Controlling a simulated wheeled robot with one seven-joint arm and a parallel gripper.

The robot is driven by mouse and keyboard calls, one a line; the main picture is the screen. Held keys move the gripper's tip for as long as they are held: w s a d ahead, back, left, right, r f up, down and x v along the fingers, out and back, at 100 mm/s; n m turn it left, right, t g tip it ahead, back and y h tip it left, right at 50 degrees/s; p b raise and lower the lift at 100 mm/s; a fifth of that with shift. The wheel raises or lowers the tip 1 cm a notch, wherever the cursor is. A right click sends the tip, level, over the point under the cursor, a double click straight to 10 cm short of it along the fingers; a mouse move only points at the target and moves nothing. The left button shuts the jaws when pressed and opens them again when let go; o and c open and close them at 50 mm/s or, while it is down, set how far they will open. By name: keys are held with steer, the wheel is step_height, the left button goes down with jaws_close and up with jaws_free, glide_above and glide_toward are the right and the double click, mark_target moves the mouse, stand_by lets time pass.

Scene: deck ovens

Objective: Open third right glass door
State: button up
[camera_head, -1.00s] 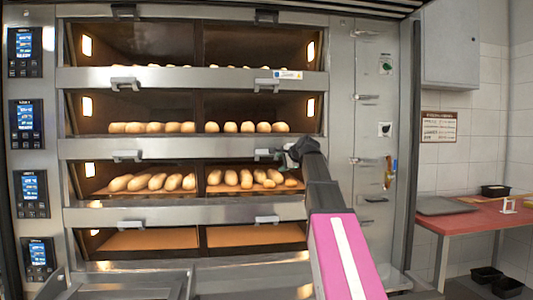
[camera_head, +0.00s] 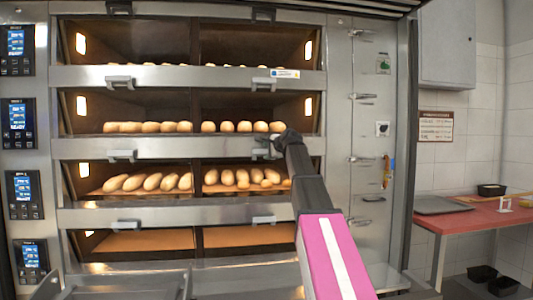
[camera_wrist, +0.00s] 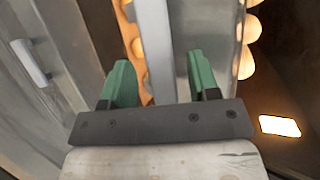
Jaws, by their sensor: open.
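The oven's third right glass door (camera_head: 240,190) is on the third deck from the top, with loaves behind it. It looks shut. Its silver handle (camera_head: 262,154) is on the steel rail above the glass. My gripper (camera_head: 276,143) is at the right end of this handle and partly hides it. In the wrist view my gripper (camera_wrist: 160,82) has two green fingers standing apart, open. A pale metal bar (camera_wrist: 152,45) runs up between and beyond them. I cannot tell whether the fingers touch it.
Other deck doors have similar handles, such as the third left one (camera_head: 122,155) and the lower right one (camera_head: 263,220). A steel side panel (camera_head: 345,140) with latches is right of the decks. A red table (camera_head: 470,222) stands far right.

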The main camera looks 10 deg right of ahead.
steer(key=shift+w+a+f, duration=0.25)
steer(key=shift+w+a, duration=0.05)
steer(key=shift+w, duration=0.25)
jaws_close()
